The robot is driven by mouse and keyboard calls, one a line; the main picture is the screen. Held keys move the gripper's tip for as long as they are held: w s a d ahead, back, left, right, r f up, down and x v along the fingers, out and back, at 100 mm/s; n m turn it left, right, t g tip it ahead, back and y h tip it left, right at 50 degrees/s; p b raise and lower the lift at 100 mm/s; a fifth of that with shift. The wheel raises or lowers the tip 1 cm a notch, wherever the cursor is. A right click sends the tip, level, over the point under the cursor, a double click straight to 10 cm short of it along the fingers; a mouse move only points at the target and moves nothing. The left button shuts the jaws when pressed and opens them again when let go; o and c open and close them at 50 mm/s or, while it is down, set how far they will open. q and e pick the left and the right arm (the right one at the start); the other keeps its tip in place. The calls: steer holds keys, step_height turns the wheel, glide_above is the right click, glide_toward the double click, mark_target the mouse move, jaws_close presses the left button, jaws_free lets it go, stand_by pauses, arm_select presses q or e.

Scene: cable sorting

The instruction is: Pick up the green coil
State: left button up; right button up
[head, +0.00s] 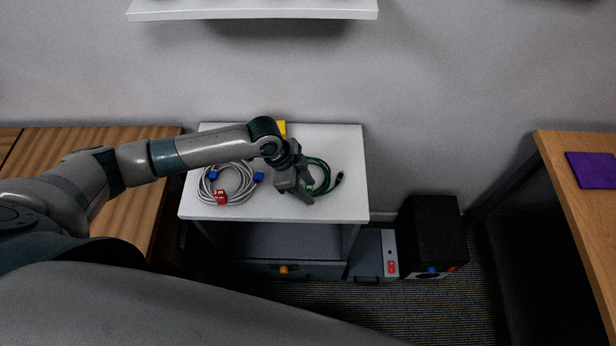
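The green coil (325,169) lies on the white tabletop (345,205), right of its middle, with a dark plug at its right end. My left gripper (304,196) is over the left part of the green coil and hides some of it. The fingers point down and toward the front. I cannot tell whether they touch the coil or hover above it, nor whether they are open or shut. My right gripper is not in view.
A grey-white coil (232,200) with blue plugs and a red tag lies left on the same tabletop. A yellow thing (281,128) stands at the back, partly behind my arm. A black box (433,235) is on the floor at right. A white shelf (250,10) is above.

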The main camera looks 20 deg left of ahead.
arm_select(q)
jaws_close()
steer(key=shift+r, duration=0.1)
steer(key=shift+r+b, duration=0.3)
steer(key=shift+r, duration=0.05)
steer(key=r+b, duration=0.2)
steer(key=r, duration=0.1)
steer(key=shift+d+r, duration=0.1)
steer(key=shift+d, duration=0.1)
steer(key=w+d+r+b, duration=0.1)
steer(key=d+r+b, duration=0.2)
steer(key=d+r, duration=0.4)
steer(key=shift+w+d+b, duration=0.3)
steer(key=shift+d+b, duration=0.05)
steer(key=shift+d, duration=1.75)
